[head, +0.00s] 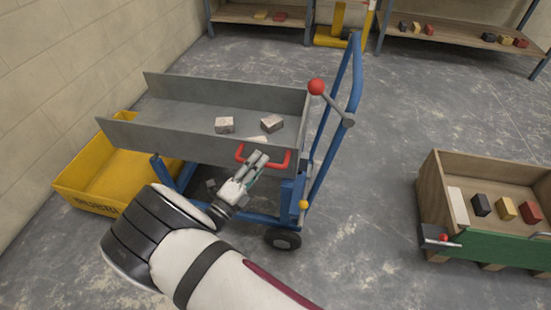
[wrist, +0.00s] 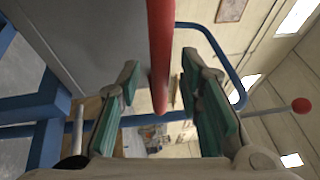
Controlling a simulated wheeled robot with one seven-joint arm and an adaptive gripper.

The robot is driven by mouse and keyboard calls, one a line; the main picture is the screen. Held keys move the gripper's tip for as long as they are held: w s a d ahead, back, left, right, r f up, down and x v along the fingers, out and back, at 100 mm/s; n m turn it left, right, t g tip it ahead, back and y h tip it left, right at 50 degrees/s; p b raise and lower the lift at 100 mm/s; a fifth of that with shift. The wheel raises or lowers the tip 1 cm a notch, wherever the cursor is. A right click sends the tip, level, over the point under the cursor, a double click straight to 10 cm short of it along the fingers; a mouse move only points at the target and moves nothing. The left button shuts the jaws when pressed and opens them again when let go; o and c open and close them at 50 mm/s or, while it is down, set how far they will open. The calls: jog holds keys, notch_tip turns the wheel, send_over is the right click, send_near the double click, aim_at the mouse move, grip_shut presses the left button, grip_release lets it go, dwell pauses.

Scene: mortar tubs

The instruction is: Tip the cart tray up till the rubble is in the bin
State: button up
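The grey cart tray (head: 195,130) rests on a blue wheeled cart, roughly level. Pale rubble blocks (head: 224,125) lie on its floor toward the right end; one is partly hidden by the near wall. The yellow bin (head: 85,195) stands on the floor under the tray's left end. A red handle (head: 284,160) is fixed to the tray's near side at the right. My gripper (head: 262,160) is at this handle. In the wrist view the red handle (wrist: 161,60) runs between the two spread fingers, with gaps on both sides. My gripper is open.
A red-knobbed lever (head: 316,87) and blue push bar (head: 352,75) rise at the cart's right end. A wooden box (head: 435,185) with coloured blocks stands at the right. Shelves (head: 455,40) line the back. The floor between cart and box is clear.

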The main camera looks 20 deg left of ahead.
jog(key=shift+w+d+r, duration=0.1)
jog(key=shift+w, duration=0.35)
jog(key=shift+c, duration=0.3)
grip_shut()
jog(key=shift+r, duration=0.15)
